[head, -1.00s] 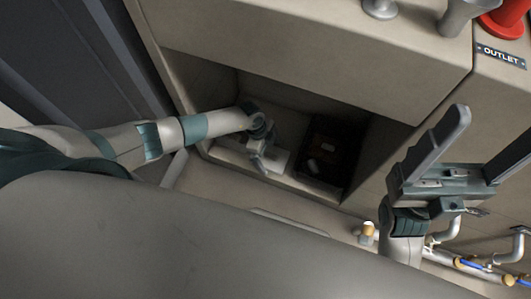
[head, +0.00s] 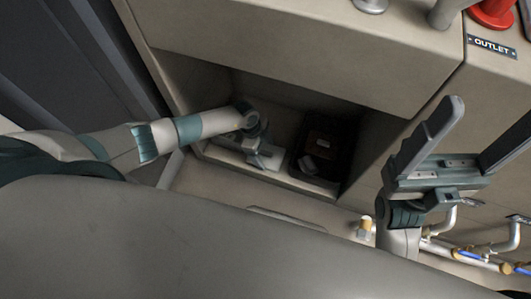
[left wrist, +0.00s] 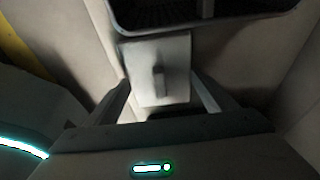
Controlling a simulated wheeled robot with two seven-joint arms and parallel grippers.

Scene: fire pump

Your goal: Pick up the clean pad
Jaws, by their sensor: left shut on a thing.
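A pale, flat square pad (left wrist: 145,60) with a small grey upright piece in its middle lies between the two fingers of my left gripper (left wrist: 160,88) in the left wrist view. The left gripper is shut on the pad. In the head view my left gripper (head: 264,157) is inside the recess, low near its front ledge, and mostly hides the pad. My right gripper (head: 480,140) is open and empty in front of the panel at the right; one finger runs to the picture edge.
A dark bin (head: 347,160) with a few loose things stands right of the left gripper in the recess; its rim (left wrist: 205,32) shows in the left wrist view. The recess walls are close around the arm. Pipes (head: 437,245) run at lower right.

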